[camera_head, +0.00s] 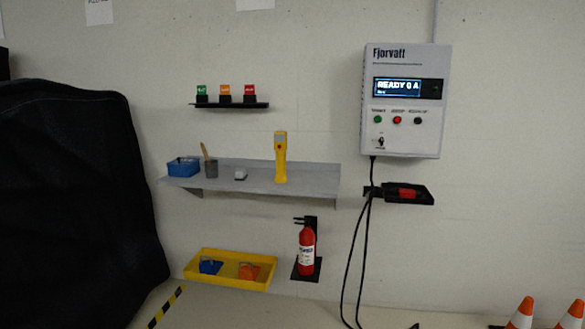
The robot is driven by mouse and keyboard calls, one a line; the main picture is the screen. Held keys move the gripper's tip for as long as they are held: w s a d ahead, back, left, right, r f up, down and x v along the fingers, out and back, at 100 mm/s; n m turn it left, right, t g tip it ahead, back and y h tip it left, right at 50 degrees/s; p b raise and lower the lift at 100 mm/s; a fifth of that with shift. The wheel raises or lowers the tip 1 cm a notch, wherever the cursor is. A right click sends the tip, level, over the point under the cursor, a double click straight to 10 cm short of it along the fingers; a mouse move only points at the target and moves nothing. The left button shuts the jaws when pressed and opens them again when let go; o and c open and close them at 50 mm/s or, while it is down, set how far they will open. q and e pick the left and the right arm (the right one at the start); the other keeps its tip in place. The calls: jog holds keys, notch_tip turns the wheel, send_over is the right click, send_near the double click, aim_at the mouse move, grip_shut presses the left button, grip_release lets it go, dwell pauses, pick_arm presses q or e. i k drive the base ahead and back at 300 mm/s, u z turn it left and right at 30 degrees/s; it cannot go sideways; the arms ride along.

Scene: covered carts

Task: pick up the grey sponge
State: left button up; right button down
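A small block (240,175), pale grey on top with a darker lower part, lies on the grey wall shelf (262,183). It looks like the grey sponge, but it is too small to be sure. It sits between a grey cup (211,169) on its left and a yellow handheld device (281,158) on its right, apart from both. Neither of my grippers shows in the head view.
A blue bin (183,167) stands at the shelf's left end. A black-covered bulk (70,200) fills the left side. Below are a yellow tray (228,282) and a fire extinguisher (306,250). Cables (351,262) hang under the wall box (404,145). Cones (522,314) stand lower right.

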aim_at(240, 174)
jog(key=z, duration=0.35)
jog(key=i, duration=2.55)
jog(key=u, duration=0.45)
